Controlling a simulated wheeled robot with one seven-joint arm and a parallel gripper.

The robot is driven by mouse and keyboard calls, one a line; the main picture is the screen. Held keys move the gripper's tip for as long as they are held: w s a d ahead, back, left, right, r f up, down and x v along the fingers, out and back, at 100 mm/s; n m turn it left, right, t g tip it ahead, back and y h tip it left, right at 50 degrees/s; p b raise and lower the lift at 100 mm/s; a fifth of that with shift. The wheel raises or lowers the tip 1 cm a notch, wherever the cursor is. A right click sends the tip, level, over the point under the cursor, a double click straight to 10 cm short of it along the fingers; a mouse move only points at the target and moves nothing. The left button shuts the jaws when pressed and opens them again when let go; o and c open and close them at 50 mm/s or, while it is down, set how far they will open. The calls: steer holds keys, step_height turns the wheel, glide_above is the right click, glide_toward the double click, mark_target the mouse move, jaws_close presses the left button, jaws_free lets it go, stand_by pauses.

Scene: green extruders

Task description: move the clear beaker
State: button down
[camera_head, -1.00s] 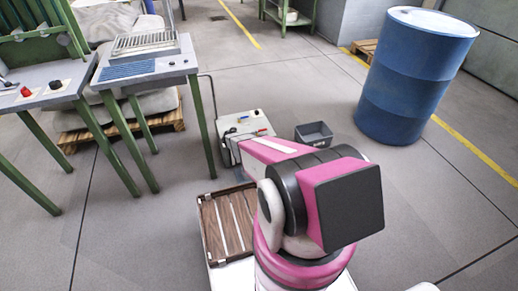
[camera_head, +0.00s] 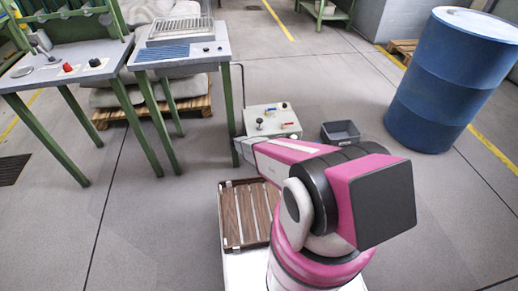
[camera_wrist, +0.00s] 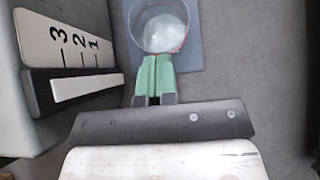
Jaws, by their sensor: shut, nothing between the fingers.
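A clear round vessel, which looks like the clear beaker (camera_wrist: 162,22), is at the top of the wrist view, seen from above and cut off by the frame edge. It appears against a blue-grey rectangular surface (camera_wrist: 188,58). My gripper (camera_wrist: 156,62) has green fingers that are shut together with nothing between them. The fingertips overlap the beaker's near rim in the picture; I cannot tell whether they touch it. In the head view my gripper is hidden, and I cannot make out the beaker there.
A panel marked 1, 2, 3 (camera_wrist: 72,42) stands close on the left of my gripper. In the head view are a control box (camera_head: 271,120), a grey bin (camera_head: 341,132), a blue drum (camera_head: 452,85) and green-legged benches (camera_head: 180,58). Floor lies open at lower left.

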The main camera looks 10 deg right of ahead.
step_height(320, 180, down, 7)
steer(key=shift+r, duration=0.1)
steer(key=shift+d, duration=0.5)
